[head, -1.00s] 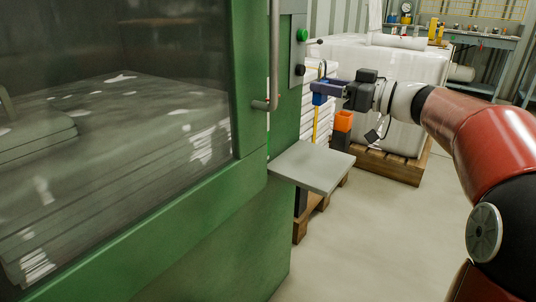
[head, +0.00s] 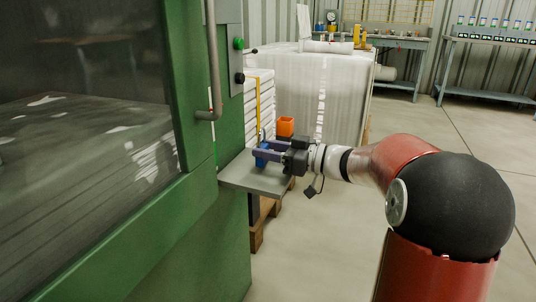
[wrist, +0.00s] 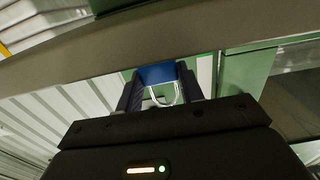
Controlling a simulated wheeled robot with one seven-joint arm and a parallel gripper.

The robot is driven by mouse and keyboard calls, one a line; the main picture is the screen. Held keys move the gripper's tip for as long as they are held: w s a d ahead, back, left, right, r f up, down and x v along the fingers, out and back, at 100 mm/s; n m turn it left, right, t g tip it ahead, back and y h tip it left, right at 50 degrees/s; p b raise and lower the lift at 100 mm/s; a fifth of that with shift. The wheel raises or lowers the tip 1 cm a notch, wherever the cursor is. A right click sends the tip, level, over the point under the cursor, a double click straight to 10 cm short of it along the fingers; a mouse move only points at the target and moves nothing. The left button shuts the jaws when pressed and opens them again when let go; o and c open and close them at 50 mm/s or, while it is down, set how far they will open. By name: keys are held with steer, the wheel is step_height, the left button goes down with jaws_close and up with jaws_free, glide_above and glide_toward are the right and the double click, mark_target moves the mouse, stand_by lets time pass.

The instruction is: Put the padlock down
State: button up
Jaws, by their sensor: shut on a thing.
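The blue padlock (head: 261,160) is between the fingertips of my gripper (head: 267,152), just above or on the grey shelf (head: 250,181) on the green machine's side. I cannot tell whether it touches the shelf. In the wrist view the padlock's blue body (wrist: 158,73) sits between the two dark fingers of my gripper (wrist: 159,82), which are shut on it. Its pale shackle loop points toward the camera. Part of the padlock is hidden by the fingers in the head view.
The green machine (head: 205,225) with its window and vertical grey handle (head: 214,60) stands left of the shelf. An orange container (head: 285,126) and a stack of white bags (head: 258,100) are behind the shelf. A large white bulk bag (head: 305,90) stands farther back. Open floor lies to the right.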

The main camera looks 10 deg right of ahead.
steer(key=shift+f, duration=0.4)
steer(key=shift+f, duration=0.25)
steer(key=o, duration=1)
steer(key=shift+r, duration=0.1)
steer(key=shift+r, duration=0.2)
steer(key=v, duration=1.2)
steer(key=shift+f, duration=0.1)
